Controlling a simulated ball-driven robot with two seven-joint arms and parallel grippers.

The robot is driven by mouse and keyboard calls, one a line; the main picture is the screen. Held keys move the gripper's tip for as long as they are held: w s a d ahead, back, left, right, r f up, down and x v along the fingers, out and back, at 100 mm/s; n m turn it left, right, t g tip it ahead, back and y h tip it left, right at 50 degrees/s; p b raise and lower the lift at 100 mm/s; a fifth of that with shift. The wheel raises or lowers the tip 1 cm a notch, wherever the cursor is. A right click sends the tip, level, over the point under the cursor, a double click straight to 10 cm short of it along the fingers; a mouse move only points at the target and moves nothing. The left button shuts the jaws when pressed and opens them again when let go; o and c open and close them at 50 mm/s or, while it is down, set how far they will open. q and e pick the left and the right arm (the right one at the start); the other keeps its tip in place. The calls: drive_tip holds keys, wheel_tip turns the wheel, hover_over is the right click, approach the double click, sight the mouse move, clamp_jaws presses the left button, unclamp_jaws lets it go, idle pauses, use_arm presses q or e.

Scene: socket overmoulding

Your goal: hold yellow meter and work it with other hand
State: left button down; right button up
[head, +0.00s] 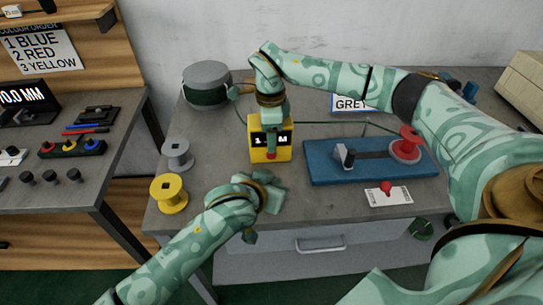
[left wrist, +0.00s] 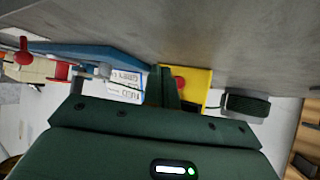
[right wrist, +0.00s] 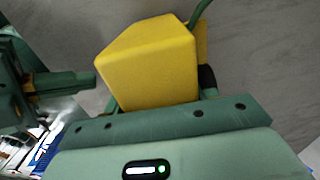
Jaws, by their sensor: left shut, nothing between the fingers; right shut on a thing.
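The yellow meter (head: 286,150) stands on the grey bench, with a dark display and a red button (head: 271,154) on its front. My right gripper (head: 271,112) is shut on the meter from above. In the right wrist view, the meter (right wrist: 150,65) fills the space before the gripper. My left gripper (head: 272,190) is shut and empty, in front of the meter. In the left wrist view, its closed fingers (left wrist: 167,85) lie just beside the red button (left wrist: 179,84); I cannot tell whether they touch anything. The display reading is partly hidden.
A blue fixture (head: 325,171) with a red spool (head: 406,146) stands to the right, and a white card with a red knob (head: 387,190) lies before it. Grey (head: 177,153) and yellow (head: 169,193) spools stand left. A dark green drum (head: 206,82) stands behind.

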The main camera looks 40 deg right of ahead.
use_arm(q)
drive_tip(key=shift+w+d, duration=0.45)
drive_tip(key=shift+w, duration=0.25)
drive_tip(key=shift+w+d, duration=0.4)
drive_tip(key=shift+w, duration=0.25)
drive_tip(key=shift+w+d, duration=0.45)
drive_tip(key=shift+w, duration=0.25)
drive_tip(key=shift+w, duration=0.1)
idle(0.4)
drive_tip(key=shift+w+d, duration=0.2)
drive_tip(key=shift+w, duration=0.05)
drive_tip(key=shift+w+d, duration=0.25)
drive_tip(key=shift+w, duration=0.1)
idle(0.8)
drive_tip(key=shift+s+a, duration=0.45)
drive_tip(key=shift+s, duration=0.25)
drive_tip(key=shift+s, duration=0.1)
drive_tip(key=shift+s+a, duration=0.7)
drive_tip(key=shift+s, duration=0.35)
drive_tip(key=shift+s+a, duration=0.65)
drive_tip(key=shift+s, duration=0.35)
